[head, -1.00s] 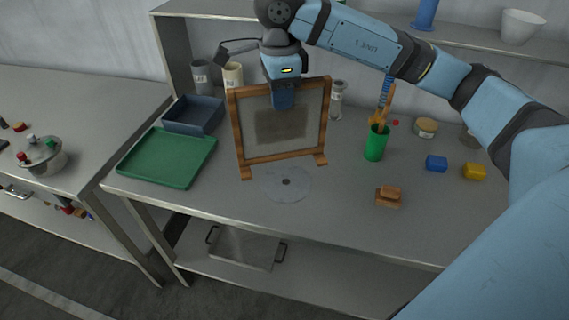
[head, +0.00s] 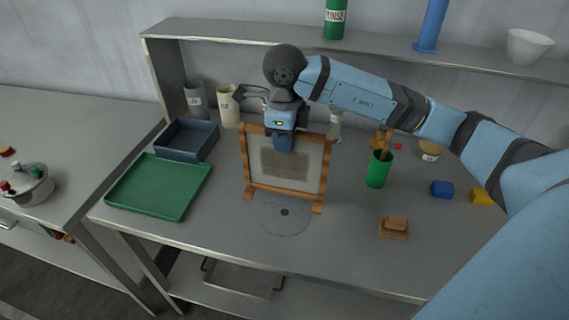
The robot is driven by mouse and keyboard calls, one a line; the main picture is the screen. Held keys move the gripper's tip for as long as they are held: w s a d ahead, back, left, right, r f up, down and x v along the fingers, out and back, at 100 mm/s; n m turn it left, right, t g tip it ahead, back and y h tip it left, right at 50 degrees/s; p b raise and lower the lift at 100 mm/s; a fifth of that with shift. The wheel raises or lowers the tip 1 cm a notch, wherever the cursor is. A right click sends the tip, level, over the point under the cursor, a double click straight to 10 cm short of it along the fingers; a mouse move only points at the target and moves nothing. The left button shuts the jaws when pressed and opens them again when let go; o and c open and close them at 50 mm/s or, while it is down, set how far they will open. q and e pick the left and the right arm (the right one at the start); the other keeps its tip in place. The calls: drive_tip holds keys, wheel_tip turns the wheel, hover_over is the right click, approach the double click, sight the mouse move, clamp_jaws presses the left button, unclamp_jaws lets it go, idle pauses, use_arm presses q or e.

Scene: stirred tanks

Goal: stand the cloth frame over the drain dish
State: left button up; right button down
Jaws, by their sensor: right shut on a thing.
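The cloth frame (head: 322,177) is a wooden frame with a pale panel and a darker patch, standing nearly upright on two feet. My right gripper (head: 284,146) is shut on its top bar from above. The drain dish (head: 286,221) is a flat grey disc with a dark centre hole on the table. The frame's lower bar and feet show at the far edge of the dish, and the frame hides that edge. Whether the feet touch the table I cannot tell. My left gripper is not in view.
A green tray (head: 160,188) and a blue-grey bin (head: 187,140) lie left of the frame. A green cup (head: 378,170) with tools, a brown block (head: 394,227), a blue block (head: 442,188) and a yellow block (head: 481,197) are to the right. The front table area is clear.

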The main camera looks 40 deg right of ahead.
hover_over(284, 187)
drive_tip(key=f, duration=0.7)
drive_tip(key=shift+w+d+f+p, duration=0.15)
drive_tip(key=shift+d+f+p, duration=0.05)
drive_tip(key=shift+p, duration=0.1)
drive_tip(key=shift+f, duration=0.1)
drive_tip(key=c, duration=1.1)
unclamp_jaws()
drive_tip(key=shift+o, duration=0.2)
drive_tip(key=shift+r, duration=0.4)
wheel_tip(284, 187, up, 12)
drive_tip(key=shift+f+b, duration=0.25)
drive_tip(key=shift+b, duration=0.55)
